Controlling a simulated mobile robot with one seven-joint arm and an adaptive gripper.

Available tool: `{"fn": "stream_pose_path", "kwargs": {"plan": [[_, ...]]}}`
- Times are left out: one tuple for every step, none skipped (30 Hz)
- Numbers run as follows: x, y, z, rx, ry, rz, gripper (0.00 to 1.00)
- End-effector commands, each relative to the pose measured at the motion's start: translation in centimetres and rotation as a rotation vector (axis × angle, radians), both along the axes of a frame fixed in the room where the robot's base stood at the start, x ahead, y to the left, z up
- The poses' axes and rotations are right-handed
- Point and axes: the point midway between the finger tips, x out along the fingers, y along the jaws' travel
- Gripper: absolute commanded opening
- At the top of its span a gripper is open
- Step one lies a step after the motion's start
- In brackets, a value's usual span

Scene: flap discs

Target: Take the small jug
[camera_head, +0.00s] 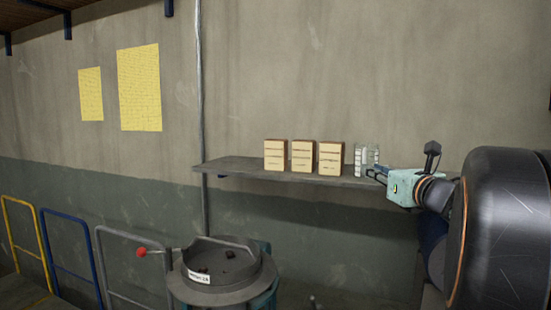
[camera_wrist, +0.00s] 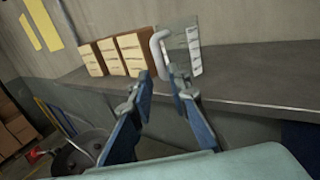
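The small jug (camera_head: 362,159) is clear, with white markings on its side. It stands upright on the wall shelf (camera_head: 245,172), at the right end of a row of boxes. In the wrist view the jug (camera_wrist: 193,50) shows its pale curved handle (camera_wrist: 156,52) on its left side. My gripper (camera_head: 376,173) is close to the jug, on its right in the head view. In the wrist view my gripper (camera_wrist: 160,82) has its two fingers apart, with nothing held between them. The handle appears just beyond the fingertips; I cannot tell if they touch it.
Several tan boxes (camera_head: 303,156) with cream labels stand left of the jug, the nearest one close to it. The shelf right of the jug is bare in the wrist view. A round dark machine (camera_head: 222,272) with a red-knobbed lever stands below left.

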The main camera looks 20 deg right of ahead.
Motion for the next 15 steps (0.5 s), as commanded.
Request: {"fn": "stream_pose_path", "kwargs": {"plan": [[0.5,0.0,0.1,0.001,0.000,0.001,0.17],[0.6,0.0,0.1,0.001,-0.001,0.000,0.17],[0.8,0.0,0.1,0.001,-0.001,0.000,0.17],[1.0,0.0,0.2,0.001,-0.001,0.001,0.17],[1.2,0.0,0.2,0.001,0.000,0.001,0.17],[1.6,0.0,0.3,0.001,0.001,0.001,0.17],[2.0,-0.1,0.4,0.001,0.000,0.001,0.17],[2.4,-0.1,0.5,0.002,0.000,0.001,0.17],[3.1,-0.2,0.6,0.002,0.001,0.001,0.17],[3.5,-0.2,0.7,0.002,0.001,0.001,0.17],[3.9,-0.2,0.8,0.002,0.001,0.000,0.17],[4.5,-0.3,0.6,0.002,0.001,0.000,0.17],[4.8,-0.3,0.6,0.001,0.000,0.000,0.17],[5.1,-0.3,0.6,0.002,0.000,-0.001,0.17],[5.4,-0.4,0.5,0.003,0.000,-0.001,0.17]]}}
